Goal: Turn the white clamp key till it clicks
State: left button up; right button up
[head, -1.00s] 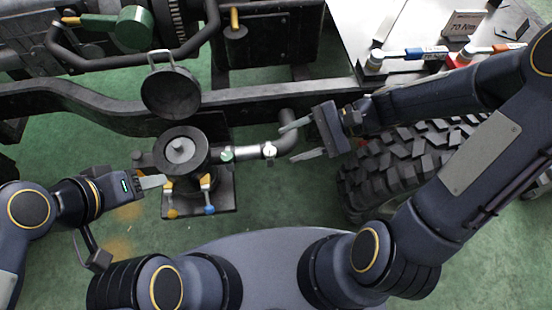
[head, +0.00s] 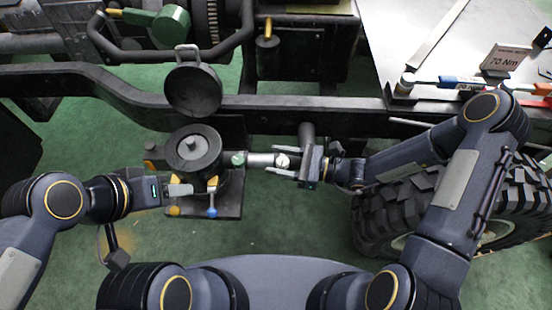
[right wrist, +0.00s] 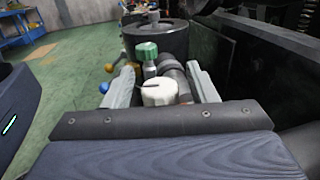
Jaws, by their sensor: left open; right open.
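The white clamp key (head: 283,161) sits on the grey pipe (head: 262,160) to the right of the black round housing (head: 193,150). In the right wrist view it is a short white cylinder (right wrist: 158,92) with a dark slot or bar on top. My right gripper (head: 276,160) is open, its fingers reaching left on either side of the key; the right wrist view shows the key between the fingers (right wrist: 160,90). Contact cannot be told. My left gripper (head: 189,189) is open at the front of the housing, near a yellow-handled valve (head: 212,184).
A green-capped fitting (head: 238,159) sits on the pipe left of the key. A blue-ended valve handle (head: 211,212) hangs below the housing. The open lid (head: 194,90) stands behind it. The black frame rail (head: 345,112) runs behind; a tyre (head: 400,208) is at right.

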jog(key=shift+w+a, duration=0.1)
jog(key=shift+a, duration=0.5)
jog(key=c, duration=1)
jog(key=shift+m+t, duration=0.3)
jog(key=shift+t, duration=0.2)
